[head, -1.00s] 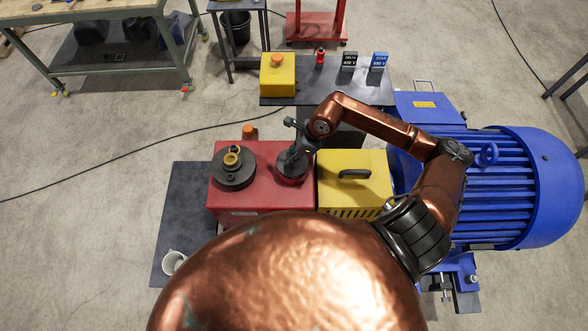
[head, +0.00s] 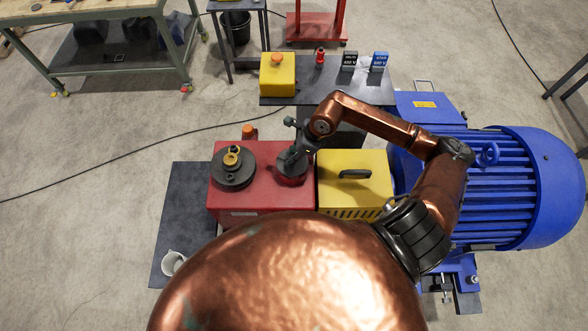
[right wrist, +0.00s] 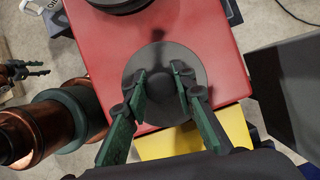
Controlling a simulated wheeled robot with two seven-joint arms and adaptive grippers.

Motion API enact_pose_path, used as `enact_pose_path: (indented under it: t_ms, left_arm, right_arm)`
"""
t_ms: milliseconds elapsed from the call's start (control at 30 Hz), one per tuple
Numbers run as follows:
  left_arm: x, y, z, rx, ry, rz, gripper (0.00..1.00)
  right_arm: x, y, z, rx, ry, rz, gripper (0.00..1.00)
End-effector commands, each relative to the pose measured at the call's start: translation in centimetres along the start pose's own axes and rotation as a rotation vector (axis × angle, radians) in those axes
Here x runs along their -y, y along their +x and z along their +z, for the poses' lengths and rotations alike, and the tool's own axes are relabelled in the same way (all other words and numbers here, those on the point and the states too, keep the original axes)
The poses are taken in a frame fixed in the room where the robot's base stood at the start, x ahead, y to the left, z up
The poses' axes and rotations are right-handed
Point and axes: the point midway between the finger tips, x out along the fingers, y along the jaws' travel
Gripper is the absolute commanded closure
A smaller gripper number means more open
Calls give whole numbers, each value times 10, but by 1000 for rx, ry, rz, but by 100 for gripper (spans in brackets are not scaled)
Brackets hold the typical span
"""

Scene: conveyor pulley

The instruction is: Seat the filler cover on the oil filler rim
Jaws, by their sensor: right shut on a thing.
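My right gripper (head: 300,152) is over the right part of the red box (head: 262,203), its fingers shut on the knob of the dark round filler cover (head: 289,165). In the right wrist view the cover (right wrist: 160,92) is a flat dark disc with a round knob (right wrist: 178,68) between the green finger pads (right wrist: 165,85). The oil filler rim is hidden under the cover; I cannot tell whether the two touch. A small dark gripper, seemingly my left (right wrist: 38,71), shows at the left edge of the right wrist view; its opening is unclear. It is not visible in the head view.
A stepped dark disc with a yellow ring (head: 232,170) sits on the red box's left side. A yellow box with a black handle (head: 352,188) adjoins on the right, then a blue motor (head: 510,190). An orange cap (head: 249,132) is behind; a white beaker (head: 172,263) stands front left.

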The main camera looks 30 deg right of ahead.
Motion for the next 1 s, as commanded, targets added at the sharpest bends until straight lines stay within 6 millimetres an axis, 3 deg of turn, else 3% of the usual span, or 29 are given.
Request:
enact_pose_path:
  t_ms: [1000]
  left_arm:
    - [-1, 12, 2, 1, 0, 0, 60]
  right_arm:
    - [0, 11, -4, 1, 0, 0, 100]
